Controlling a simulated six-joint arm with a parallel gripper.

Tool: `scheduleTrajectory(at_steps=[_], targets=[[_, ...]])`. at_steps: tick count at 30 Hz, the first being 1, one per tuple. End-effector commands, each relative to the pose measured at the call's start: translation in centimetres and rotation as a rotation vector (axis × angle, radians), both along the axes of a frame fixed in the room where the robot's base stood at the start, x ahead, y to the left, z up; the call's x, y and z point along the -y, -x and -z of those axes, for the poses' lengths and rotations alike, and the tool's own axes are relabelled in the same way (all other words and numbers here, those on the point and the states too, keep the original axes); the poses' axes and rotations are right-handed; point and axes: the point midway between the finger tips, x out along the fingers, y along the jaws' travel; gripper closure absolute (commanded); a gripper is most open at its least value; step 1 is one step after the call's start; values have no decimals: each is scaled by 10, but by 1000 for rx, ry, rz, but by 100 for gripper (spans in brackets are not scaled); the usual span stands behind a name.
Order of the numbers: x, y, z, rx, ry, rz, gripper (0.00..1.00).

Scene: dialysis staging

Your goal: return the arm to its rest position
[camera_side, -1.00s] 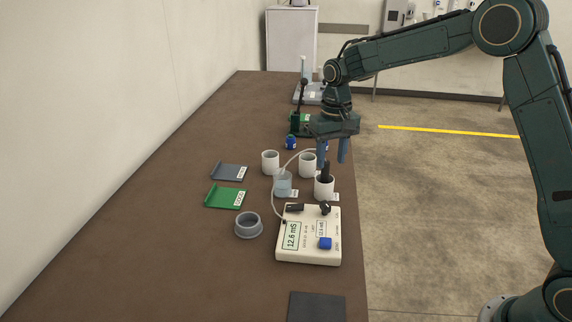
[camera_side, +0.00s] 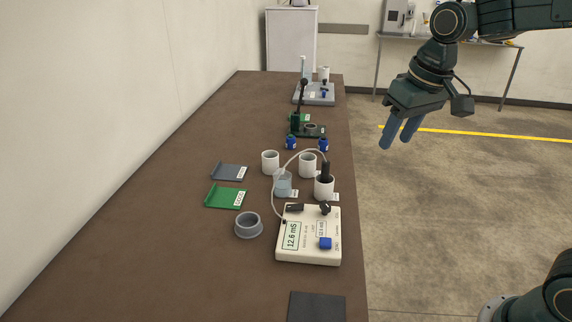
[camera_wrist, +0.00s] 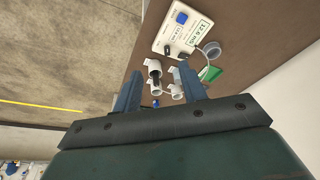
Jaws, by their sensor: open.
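My gripper (camera_side: 401,132) is open and empty, held in the air to the right of the brown table (camera_side: 150,245), over the floor side. Its two blue fingers point down and to the left in the side view. In the wrist view my gripper (camera_wrist: 160,88) shows both fingers spread apart, with nothing between them that it holds. The table items appear beyond the fingers there.
A cream meter (camera_side: 309,252) reading 12.6 mS stands on the table. Several white cups, one a white cup (camera_side: 270,162), a dark probe (camera_side: 326,171), a grey ring (camera_side: 249,226) and a green tray (camera_side: 222,196) are near it. The floor (camera_side: 450,200) beside the table is clear.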

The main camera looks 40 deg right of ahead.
Motion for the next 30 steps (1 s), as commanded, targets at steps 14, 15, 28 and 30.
scheduleTrajectory(at_steps=[14, 15, 28, 30], targets=[[-2, 98, -8, 135, 22, -68, 58], [-2, 106, -7, 146, 24, -72, 58], [-2, 158, 11, 228, 43, -113, 58], [-2, 160, 12, 231, 44, -115, 58]])
